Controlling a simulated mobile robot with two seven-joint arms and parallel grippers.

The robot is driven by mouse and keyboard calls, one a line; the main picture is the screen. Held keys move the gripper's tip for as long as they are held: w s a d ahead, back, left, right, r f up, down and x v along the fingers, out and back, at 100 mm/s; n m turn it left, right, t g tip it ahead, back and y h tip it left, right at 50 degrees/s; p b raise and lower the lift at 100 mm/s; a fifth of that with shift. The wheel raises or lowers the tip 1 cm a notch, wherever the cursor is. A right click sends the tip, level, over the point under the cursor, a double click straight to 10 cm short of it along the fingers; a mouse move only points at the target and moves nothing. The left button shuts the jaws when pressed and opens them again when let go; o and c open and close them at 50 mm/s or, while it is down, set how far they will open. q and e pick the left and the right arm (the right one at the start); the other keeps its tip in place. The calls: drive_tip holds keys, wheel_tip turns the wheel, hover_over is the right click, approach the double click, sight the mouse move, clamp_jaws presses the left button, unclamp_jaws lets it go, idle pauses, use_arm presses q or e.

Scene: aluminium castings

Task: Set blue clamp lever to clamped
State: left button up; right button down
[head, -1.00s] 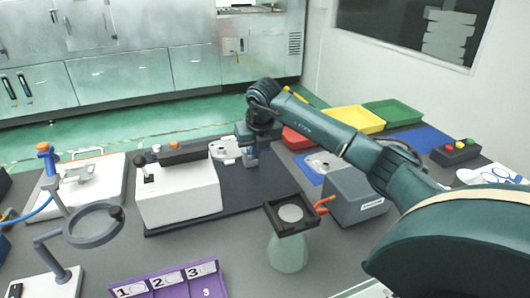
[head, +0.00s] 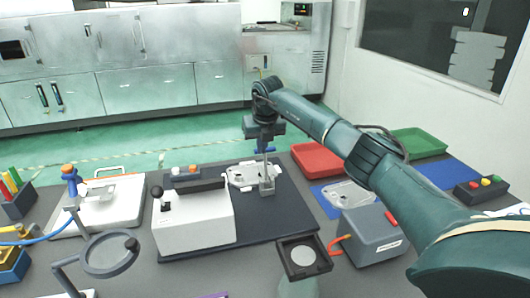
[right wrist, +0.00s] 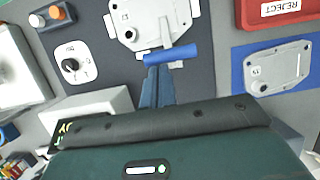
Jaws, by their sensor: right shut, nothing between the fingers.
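The blue clamp lever (right wrist: 171,56) shows in the right wrist view as a short blue bar, lying roughly crosswise at the lower edge of a pale casting (right wrist: 150,18). My right gripper (right wrist: 153,70) is shut and empty, its fingertips just by the lever's left part; I cannot tell whether they touch it. In the head view my right gripper (head: 265,172) points down over a grey clamp block (head: 267,188) at the right end of the casting (head: 240,176). The lever is not clearly visible there. My left gripper is out of view.
A white machine box (head: 200,222) with a black-knobbed lever stands left of the casting on a dark mat (head: 285,207). A grey box (head: 372,235), a red tray (head: 316,158) and a second casting (head: 348,194) are to the right. A magnifier ring (head: 109,255) stands at the front left.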

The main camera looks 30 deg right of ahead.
drive_tip(key=shift+w+d, duration=0.3)
drive_tip(key=shift+w, duration=0.65)
drive_tip(key=shift+w+d, duration=0.1)
drive_tip(key=shift+w, duration=0.05)
drive_tip(key=shift+w+d+f, duration=0.15)
drive_tip(key=shift+w+f, duration=0.25)
drive_tip(key=shift+r, duration=0.15)
drive_tip(key=b+v, duration=0.2)
drive_tip(key=v, duration=1.1)
